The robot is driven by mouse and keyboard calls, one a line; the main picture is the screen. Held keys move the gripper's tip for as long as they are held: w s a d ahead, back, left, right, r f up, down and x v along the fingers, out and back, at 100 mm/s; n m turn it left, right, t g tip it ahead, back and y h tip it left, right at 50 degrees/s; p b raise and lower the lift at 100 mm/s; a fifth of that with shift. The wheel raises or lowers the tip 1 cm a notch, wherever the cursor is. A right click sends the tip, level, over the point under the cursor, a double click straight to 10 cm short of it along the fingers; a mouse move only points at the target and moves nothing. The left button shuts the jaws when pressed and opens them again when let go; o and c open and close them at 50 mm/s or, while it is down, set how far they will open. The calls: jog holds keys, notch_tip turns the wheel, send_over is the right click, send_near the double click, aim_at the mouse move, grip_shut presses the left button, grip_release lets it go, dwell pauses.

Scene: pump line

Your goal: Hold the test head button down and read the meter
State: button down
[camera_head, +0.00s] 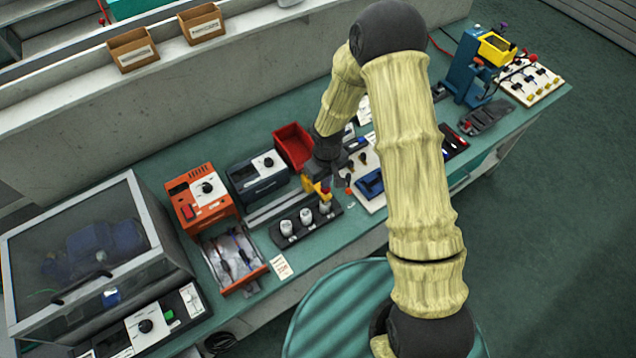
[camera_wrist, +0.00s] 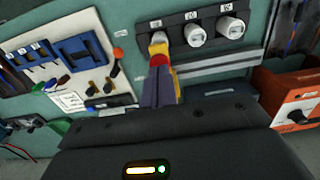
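The yellow test head (camera_head: 307,184) with its red button (camera_head: 326,188) stands at the right end of the black block (camera_head: 287,241) of white-capped cylinders. In the wrist view the yellow head (camera_wrist: 158,47) is over or against one cylinder, and the red button (camera_wrist: 159,60) is at my fingertips. My gripper (camera_wrist: 160,68) has its two dark fingers close together, tips at the button. They seem to touch it; how far it is pressed cannot be told. An orange box with a dial (camera_head: 208,187) and a dark box with a dial (camera_head: 262,163) stand left; their readings are too small.
A red bin (camera_head: 292,146) stands behind the test head. A white board with blue parts (camera_wrist: 112,75) lies beside the block. An open orange tray of leads (camera_head: 262,268) and a glass-lidded case (camera_head: 85,235) are at left. A blue press (camera_head: 462,82) stands at far right.

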jog(key=shift+s+f+b, duration=0.1)
jog(key=shift+f+b, duration=0.75)
jog(key=shift+f, duration=0.2)
dwell(1.4)
jog(key=shift+r, duration=0.1)
jog(key=shift+r+p, duration=2.55)
jog(key=shift+r, duration=0.95)
jog(key=s+d+r+m+t+b, duration=0.2)
jog(key=s+d+r+m+b, duration=0.4)
jog(key=s+d+r, duration=0.6)
notch_tip(320, 180, up, 2)
jog(key=shift+s+d+r+m+t, duration=0.15)
jog(key=shift+d+m+t, duration=0.2)
jog(key=shift+d, duration=0.45)
